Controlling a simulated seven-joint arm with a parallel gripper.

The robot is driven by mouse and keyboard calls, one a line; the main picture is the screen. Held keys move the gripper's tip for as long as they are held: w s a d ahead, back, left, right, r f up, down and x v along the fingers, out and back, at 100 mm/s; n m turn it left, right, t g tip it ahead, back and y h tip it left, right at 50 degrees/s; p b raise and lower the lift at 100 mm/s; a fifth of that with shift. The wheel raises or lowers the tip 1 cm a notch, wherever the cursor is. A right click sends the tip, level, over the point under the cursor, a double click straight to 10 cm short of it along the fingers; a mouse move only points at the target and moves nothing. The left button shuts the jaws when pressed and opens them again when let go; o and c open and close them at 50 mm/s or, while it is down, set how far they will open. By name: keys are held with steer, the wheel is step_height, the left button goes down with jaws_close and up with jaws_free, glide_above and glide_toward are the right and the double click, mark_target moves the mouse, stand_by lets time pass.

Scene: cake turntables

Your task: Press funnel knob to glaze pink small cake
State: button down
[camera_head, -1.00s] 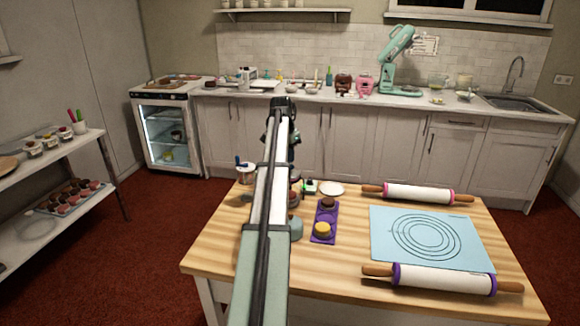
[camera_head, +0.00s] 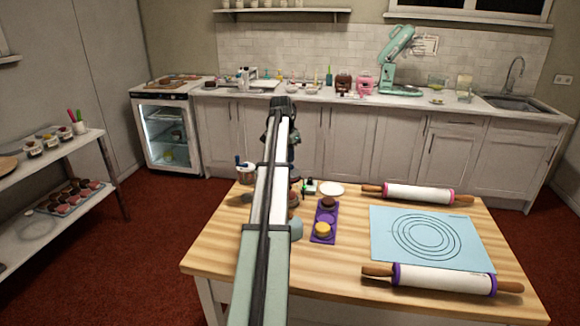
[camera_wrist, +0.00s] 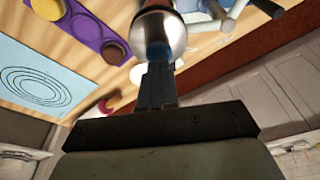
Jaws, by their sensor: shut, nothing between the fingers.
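In the wrist view my gripper (camera_wrist: 158,68) is shut and empty. Its dark fingertips point at a shiny silver rounded metal part (camera_wrist: 165,32), likely of the funnel. A blue patch shows at the tips; I cannot tell whether it is a knob or a reflection, nor whether they touch. In the head view my arm hides the gripper. A metal vessel with a blue handle (camera_head: 245,172) stands left of my arm. The purple tray (camera_head: 317,240) holds a dark brown cake (camera_head: 328,203) and a yellow cake (camera_head: 322,228). I cannot pick out a pink small cake for sure.
A light blue mat (camera_head: 385,222) lies on the wooden table (camera_head: 225,262). A pink-ended rolling pin (camera_head: 418,194) and a purple-ended one (camera_head: 445,280) flank it. A white plate (camera_head: 332,189) lies behind the tray. The table's front left is clear.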

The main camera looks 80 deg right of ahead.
steer(key=shift+f, duration=0.35)
stand_by(0.3)
steer(key=shift+f, duration=0.8)
stand_by(0.8)
steer(key=shift+r, duration=0.4)
steer(key=shift+f, duration=0.5)
stand_by(0.9)
steer(key=shift+r, duration=0.2)
stand_by(0.3)
steer(key=shift+r, duration=3.35)
